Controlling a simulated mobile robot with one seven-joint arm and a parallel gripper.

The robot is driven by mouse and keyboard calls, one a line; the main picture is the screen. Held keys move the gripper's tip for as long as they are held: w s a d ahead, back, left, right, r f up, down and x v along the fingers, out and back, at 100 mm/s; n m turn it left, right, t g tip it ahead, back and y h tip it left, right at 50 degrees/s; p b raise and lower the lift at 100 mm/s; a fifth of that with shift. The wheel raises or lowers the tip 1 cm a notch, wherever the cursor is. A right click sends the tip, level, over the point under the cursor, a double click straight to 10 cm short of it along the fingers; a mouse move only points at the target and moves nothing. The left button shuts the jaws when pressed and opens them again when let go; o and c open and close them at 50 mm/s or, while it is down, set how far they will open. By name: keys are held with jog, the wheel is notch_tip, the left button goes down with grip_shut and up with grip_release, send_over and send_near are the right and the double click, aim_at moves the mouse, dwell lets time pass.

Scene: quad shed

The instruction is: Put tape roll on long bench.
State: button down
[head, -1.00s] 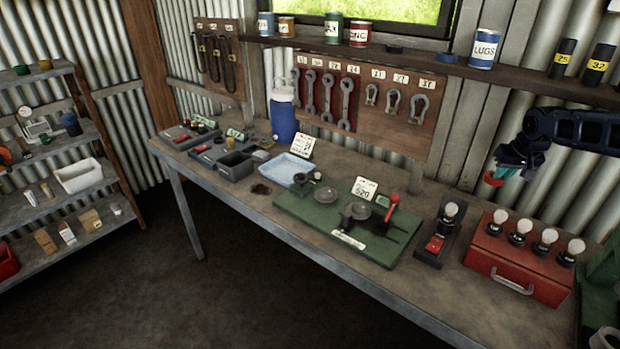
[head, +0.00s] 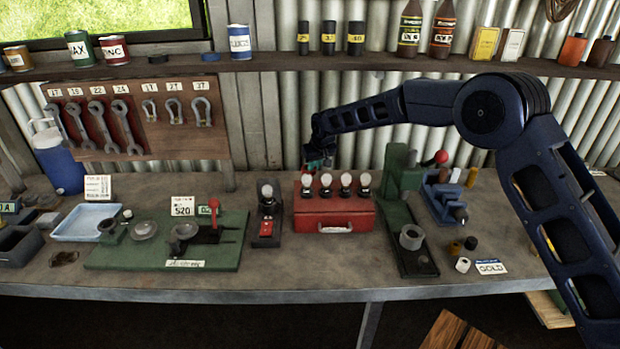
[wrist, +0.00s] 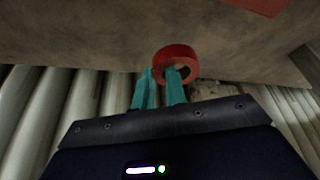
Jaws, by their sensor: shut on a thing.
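In the wrist view a red tape roll (wrist: 188,54) is held at its rim between the teal fingers of my gripper (wrist: 160,72). One finger shows in front of the roll's hole. In the head view my gripper (head: 318,160) is above the back of the long bench (head: 300,271), behind and above the red box (head: 335,213). The roll is hard to make out there. I cannot tell how far the roll is above the bench top.
The red box carries several bulb-topped pieces. A green press (head: 404,180) stands right of it, and a black-and-red stand (head: 267,222) left. A shelf (head: 270,66) with cans and bottles runs above. Bare bench top shows along the front and at the back left of the box.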

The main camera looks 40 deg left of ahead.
jog(key=shift+f, duration=2.7)
jog(key=shift+f, duration=0.1)
jog(key=c, duration=1.4)
grip_release()
jog(key=shift+c, duration=0.2)
notch_tip(320, 180, up, 10)
jog(key=d, duration=0.1)
jog(key=shift+s, duration=0.2)
